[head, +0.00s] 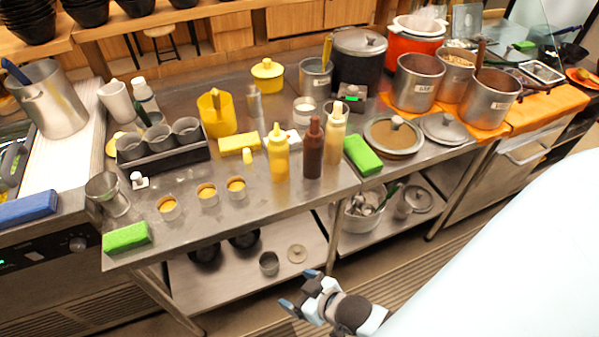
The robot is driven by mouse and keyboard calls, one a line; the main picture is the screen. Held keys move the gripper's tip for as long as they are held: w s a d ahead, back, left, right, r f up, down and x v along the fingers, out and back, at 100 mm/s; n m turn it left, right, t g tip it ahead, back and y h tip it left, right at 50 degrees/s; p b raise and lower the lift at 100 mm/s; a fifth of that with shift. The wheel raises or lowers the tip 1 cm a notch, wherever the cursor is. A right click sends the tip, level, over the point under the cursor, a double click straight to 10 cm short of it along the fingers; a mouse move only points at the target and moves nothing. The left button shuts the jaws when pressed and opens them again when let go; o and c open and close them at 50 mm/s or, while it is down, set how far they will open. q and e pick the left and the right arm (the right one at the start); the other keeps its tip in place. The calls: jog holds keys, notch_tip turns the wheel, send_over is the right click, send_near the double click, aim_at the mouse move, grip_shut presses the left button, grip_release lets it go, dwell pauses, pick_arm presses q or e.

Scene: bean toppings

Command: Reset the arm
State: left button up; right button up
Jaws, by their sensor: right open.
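My right gripper (300,291) shows at the bottom middle, in front of the steel table (245,220) and below its top. Its two blue-tipped fingers are spread apart with nothing between them. It touches nothing that I can see. My left gripper is out of the picture.
Three small cups with yellow filling (208,194) stand near the table's front edge. A yellow bottle (277,152), a brown bottle (313,147) and a green sponge (362,155) stand farther right. Steel pots (416,82) are at the back right. Open floor (440,245) lies right of my gripper.

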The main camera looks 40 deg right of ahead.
notch_tip(320, 180, up, 7)
jog(key=p, duration=0.7)
jog(key=shift+d, duration=0.25)
jog(key=shift+r, duration=0.1)
